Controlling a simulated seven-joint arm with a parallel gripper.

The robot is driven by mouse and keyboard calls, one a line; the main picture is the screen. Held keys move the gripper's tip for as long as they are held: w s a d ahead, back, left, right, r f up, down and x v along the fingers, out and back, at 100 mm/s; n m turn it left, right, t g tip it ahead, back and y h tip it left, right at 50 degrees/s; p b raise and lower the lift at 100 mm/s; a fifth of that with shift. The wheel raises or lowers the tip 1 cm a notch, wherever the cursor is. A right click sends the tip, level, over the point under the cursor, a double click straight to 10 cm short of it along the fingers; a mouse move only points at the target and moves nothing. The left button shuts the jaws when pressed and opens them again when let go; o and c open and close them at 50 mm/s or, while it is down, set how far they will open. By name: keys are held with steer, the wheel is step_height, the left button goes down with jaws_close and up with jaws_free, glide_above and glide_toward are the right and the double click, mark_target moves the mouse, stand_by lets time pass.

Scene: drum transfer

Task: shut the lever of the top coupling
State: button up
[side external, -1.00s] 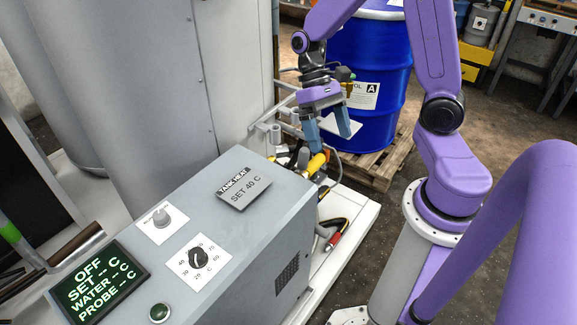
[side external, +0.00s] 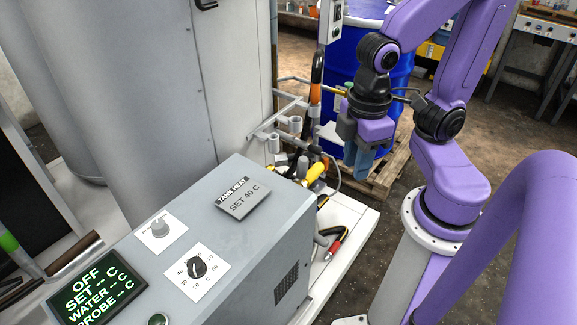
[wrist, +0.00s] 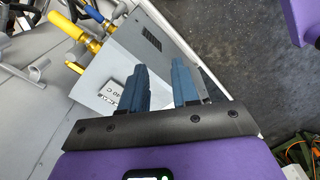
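A cluster of pipe fittings (side external: 301,164) with a yellow lever (side external: 316,172) sits low behind the grey heater cabinet in the side view. In the wrist view a yellow handle (wrist: 72,27) and a blue handle (wrist: 94,13) show at upper left, with a smaller yellow piece (wrist: 75,67) below. I cannot tell which of these belongs to the top coupling, or its lever's state. My gripper (side external: 362,165) is to the right of the fittings, apart from them, pointing down. Its blue fingers (wrist: 161,78) stand apart with nothing between them.
The grey heater cabinet (side external: 215,240) fills the front. An orange-and-black handled part (side external: 316,80) stands upright behind the fittings. A blue drum (side external: 350,60) stands on a wooden pallet (side external: 385,170) at the back. Red-handled pliers-like piece (side external: 335,245) lies on the white base.

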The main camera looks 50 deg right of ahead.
mark_target(302, 170)
steer(key=w+m, duration=0.2)
steer(key=w+a+m, duration=0.1)
steer(key=w+m, duration=0.1)
steer(key=w, duration=0.1)
steer(key=w+m+h, duration=0.1)
steer(key=w+m, duration=0.2)
steer(key=shift+w+a+g, duration=0.15)
steer(key=shift+a+g, duration=0.2)
steer(key=shift+g, duration=0.05)
jaws_close()
steer(key=w+d+f+m+g, duration=0.1)
steer(key=w+d+f+m, duration=0.25)
steer(key=w+m, duration=0.35)
steer(key=w+d+f+m+g, duration=0.1)
steer(key=w+d+f+m, duration=0.1)
steer(key=w+d+m, duration=0.35)
steer(key=w+d+f+m+g, duration=0.1)
steer(key=w+d+f+m, duration=0.1)
steer(key=w+m, duration=0.65)
steer(key=s+d+f, duration=0.1)
steer(key=s+f, duration=0.5)
steer(key=f, duration=0.4)
steer(key=shift+s+n, duration=0.3)
steer(key=shift+s, duration=0.1)
